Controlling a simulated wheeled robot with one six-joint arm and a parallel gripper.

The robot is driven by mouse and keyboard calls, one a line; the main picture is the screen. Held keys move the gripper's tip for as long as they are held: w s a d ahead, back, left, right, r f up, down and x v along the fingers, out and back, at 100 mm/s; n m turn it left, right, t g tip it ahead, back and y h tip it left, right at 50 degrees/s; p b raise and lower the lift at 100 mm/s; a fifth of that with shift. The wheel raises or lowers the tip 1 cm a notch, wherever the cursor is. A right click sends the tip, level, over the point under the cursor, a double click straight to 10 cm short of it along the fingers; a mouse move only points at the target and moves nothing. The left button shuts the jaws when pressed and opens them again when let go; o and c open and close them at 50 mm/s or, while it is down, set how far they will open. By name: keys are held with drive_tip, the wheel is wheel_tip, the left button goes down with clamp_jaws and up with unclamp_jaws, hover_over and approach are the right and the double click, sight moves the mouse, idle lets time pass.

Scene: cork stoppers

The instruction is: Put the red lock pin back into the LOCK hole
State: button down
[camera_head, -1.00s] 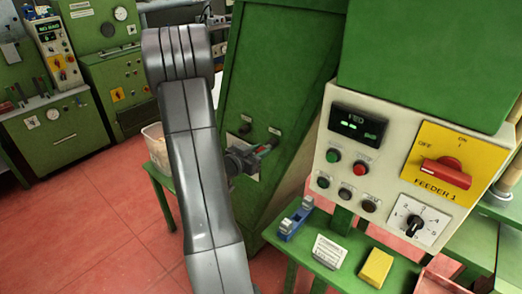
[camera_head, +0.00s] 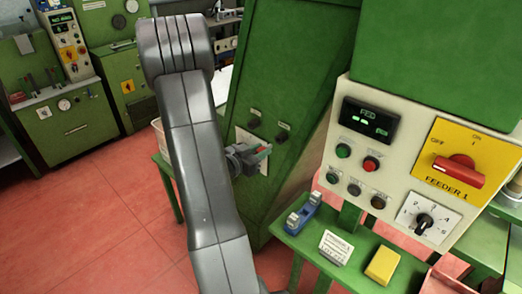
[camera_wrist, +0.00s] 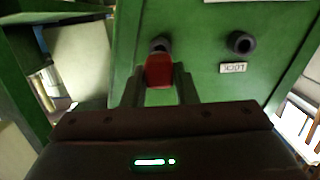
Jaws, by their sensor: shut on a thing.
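My gripper (camera_wrist: 160,90) is shut on the red lock pin (camera_wrist: 160,70), which shows between its two fingers in the wrist view. The pin's red end also shows in the head view (camera_head: 264,149), at the front of my gripper (camera_head: 250,156). The green cabinet face (camera_wrist: 205,75) carries two dark round sockets. One socket (camera_wrist: 160,45) is right behind the pin and partly hidden by it. The other socket (camera_wrist: 241,43) is to the right, with a small white label (camera_wrist: 233,68) that looks upside down. Whether the pin touches a socket is not clear.
In the head view, a control panel (camera_head: 400,150) with a red feeder knob stands to the right. Red floor lies open at left.

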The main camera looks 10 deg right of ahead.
drive_tip(key=v, duration=0.4)
drive_tip(key=shift+f, duration=0.3)
idle(0.3)
